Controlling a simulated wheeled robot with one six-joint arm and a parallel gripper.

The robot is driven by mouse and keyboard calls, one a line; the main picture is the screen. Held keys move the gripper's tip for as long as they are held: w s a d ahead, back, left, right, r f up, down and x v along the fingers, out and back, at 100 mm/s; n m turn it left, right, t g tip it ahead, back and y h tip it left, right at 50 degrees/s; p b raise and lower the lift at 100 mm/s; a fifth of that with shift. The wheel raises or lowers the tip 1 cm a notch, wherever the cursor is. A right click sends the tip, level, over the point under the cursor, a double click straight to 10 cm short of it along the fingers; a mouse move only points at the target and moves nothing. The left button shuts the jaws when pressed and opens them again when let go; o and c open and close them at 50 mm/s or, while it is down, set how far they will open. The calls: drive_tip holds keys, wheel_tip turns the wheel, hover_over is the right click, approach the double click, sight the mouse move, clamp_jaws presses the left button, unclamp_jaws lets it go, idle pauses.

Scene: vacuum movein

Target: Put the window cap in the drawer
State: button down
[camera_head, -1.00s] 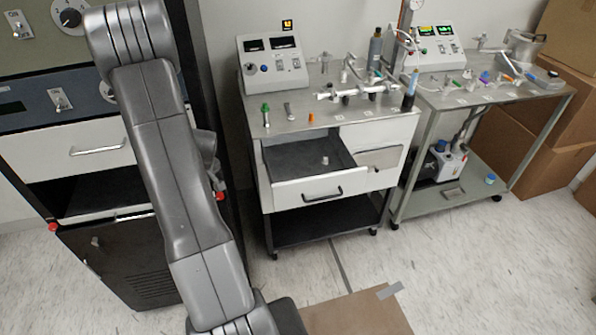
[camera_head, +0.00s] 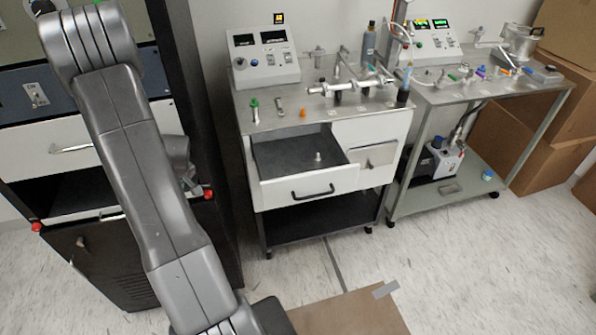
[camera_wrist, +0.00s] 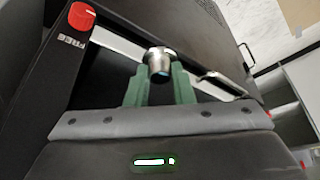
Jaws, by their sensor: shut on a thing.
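In the head view my arm hides most of the gripper, and the cap cannot be made out there. The drawer (camera_head: 309,187) of the middle cart is pulled open. A small pale upright piece (camera_head: 318,157) stands on its dark floor. The gripper is to the left of this drawer, in front of the dark cabinet.
The dark cabinet (camera_head: 95,262) with red-tipped corners stands at left, close to my arm. The cart top (camera_head: 290,118) holds a control box (camera_head: 264,58) and several small fittings. A second cart (camera_head: 440,196) and cardboard boxes (camera_head: 560,155) are at right. The floor in front is mostly open.

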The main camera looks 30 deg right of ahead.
wheel_tip(320, 180, down, 5)
drive_tip(key=b, duration=0.5)
drive_tip(key=s+d+r+m+h, duration=0.1)
drive_tip(key=s+d+r+m, duration=0.2)
drive_tip(key=d, duration=0.6)
drive_tip(key=s+d+r+m+h, duration=0.1)
drive_tip(key=s+d+r+m, duration=0.3)
drive_tip(key=d+r, duration=0.4)
drive_tip(key=s+d+r+m+h, duration=0.2)
drive_tip(key=s+d+r+m, duration=0.2)
drive_tip(key=d, duration=0.6)
drive_tip(key=shift+p+v, duration=0.45)
drive_tip(key=shift+v, duration=0.55)
